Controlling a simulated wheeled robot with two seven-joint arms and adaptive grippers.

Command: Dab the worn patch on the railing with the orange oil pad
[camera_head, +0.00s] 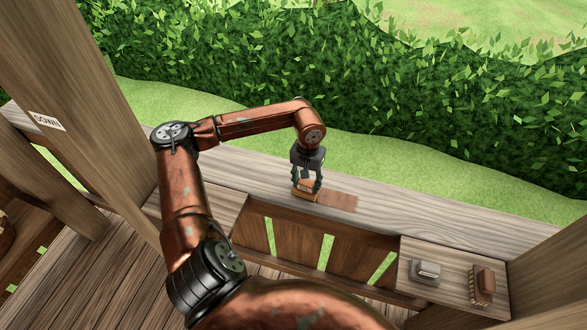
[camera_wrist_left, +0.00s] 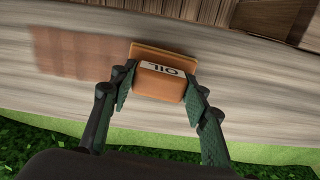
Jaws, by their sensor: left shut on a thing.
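The orange oil pad (camera_head: 305,189) carries a white label, which reads OIL in the left wrist view (camera_wrist_left: 162,83). My left gripper (camera_head: 306,182) is shut on the pad, with a finger on each side of it. The pad is at the top of the wooden railing (camera_head: 420,217); whether it touches the wood I cannot tell. The worn patch (camera_head: 340,201) is a reddish-brown area on the railing. It extends right from the pad in the head view and shows left of the pad in the left wrist view (camera_wrist_left: 75,52). My right gripper is not in view.
A small side shelf (camera_head: 445,258) at the right holds a grey block with a label (camera_head: 425,271) and a brown brush (camera_head: 482,284). Hedge (camera_head: 240,65) and grass lie beyond the railing.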

